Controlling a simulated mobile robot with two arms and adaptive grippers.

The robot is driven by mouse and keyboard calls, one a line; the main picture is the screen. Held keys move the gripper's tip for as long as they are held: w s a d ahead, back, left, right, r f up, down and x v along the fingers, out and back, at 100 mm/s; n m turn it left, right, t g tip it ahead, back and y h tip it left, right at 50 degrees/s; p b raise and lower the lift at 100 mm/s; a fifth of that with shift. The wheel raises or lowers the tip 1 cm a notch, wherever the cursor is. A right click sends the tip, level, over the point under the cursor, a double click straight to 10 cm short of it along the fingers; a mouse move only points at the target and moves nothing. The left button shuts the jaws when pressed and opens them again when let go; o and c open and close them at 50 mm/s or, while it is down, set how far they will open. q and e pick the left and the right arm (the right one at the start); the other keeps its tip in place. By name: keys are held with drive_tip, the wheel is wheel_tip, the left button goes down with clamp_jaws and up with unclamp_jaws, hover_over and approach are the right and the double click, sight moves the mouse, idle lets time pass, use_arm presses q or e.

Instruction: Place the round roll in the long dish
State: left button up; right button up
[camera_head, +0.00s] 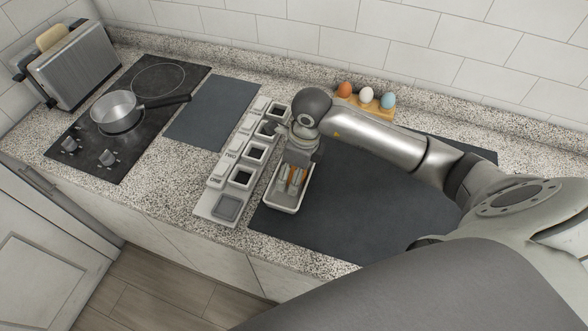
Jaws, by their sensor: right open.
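The long white dish (283,208) lies on the counter, on the left part of a dark mat. My right gripper (291,183) reaches down over this dish, with its fingers low inside the dish's outline, and it is open. A small orange-brown thing (295,175) shows between and beside the fingers in the dish. It may be the round roll, but the fingers cover much of it and its shape is unclear. No other round roll can be made out. My left gripper is not in view.
Left of the dish is a pale panel (227,207) with square wells and labels. Beyond are a smaller dark mat (212,113), a pot (117,112) on the hob and a toaster (75,65). An egg rack (369,105) stands behind my forearm. The large mat (350,210) is clear in front.

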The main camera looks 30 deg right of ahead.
drive_tip(key=shift+r, duration=0.35)
wheel_tip(320, 180, up, 11)
drive_tip(key=s+d+b, duration=0.1)
drive_tip(key=b, duration=0.2)
drive_tip(key=shift+s+d+r, duration=0.15)
drive_tip(key=shift+s+r, duration=0.05)
